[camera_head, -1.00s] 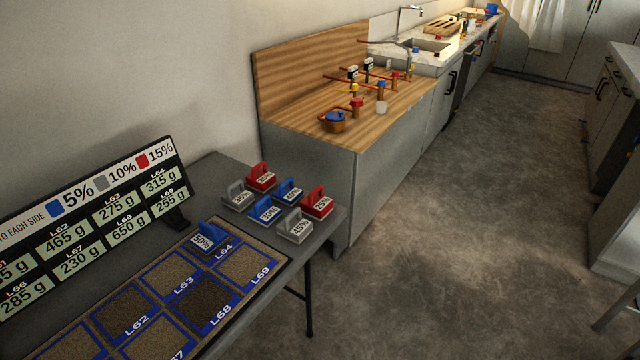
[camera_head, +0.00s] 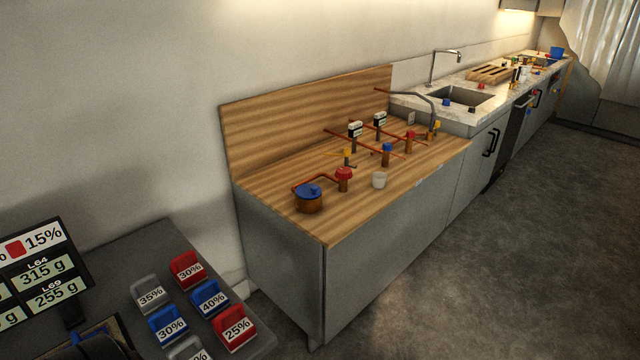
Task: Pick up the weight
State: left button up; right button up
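Several handled weights stand on the dark grey table at the lower left of the head view. They are a red 30% weight (camera_head: 188,270), a grey 35% weight (camera_head: 149,294), a blue 40% weight (camera_head: 210,298), a blue 30% weight (camera_head: 168,325), a red 25% weight (camera_head: 235,327) and a grey 45% weight (camera_head: 188,350), which the bottom edge cuts off. A dark bluish shape (camera_head: 98,344) at the bottom left edge is partly cut off; I cannot tell what it is. Neither of my grippers shows.
A sign board (camera_head: 38,262) with gram values stands at the left edge. A sink (camera_head: 462,95) is further back. The floor at right is clear.

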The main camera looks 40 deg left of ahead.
aim_at(208, 298)
jog(key=i+l+u, duration=0.1)
jog(key=i+u, duration=0.3)
jog(key=i+l+u, duration=0.35)
jog(key=i, duration=0.25)
jog(key=i+u, duration=0.15)
jog(key=u, duration=0.3)
jog(key=i+l+u, duration=0.1)
jog(key=u, duration=0.3)
jog(key=i+l+u, duration=0.1)
jog(key=u, duration=0.35)
jog(key=i+l+u, duration=0.15)
jog(key=u, duration=0.3)
jog(key=l+u, duration=0.2)
jog(key=u, duration=0.2)
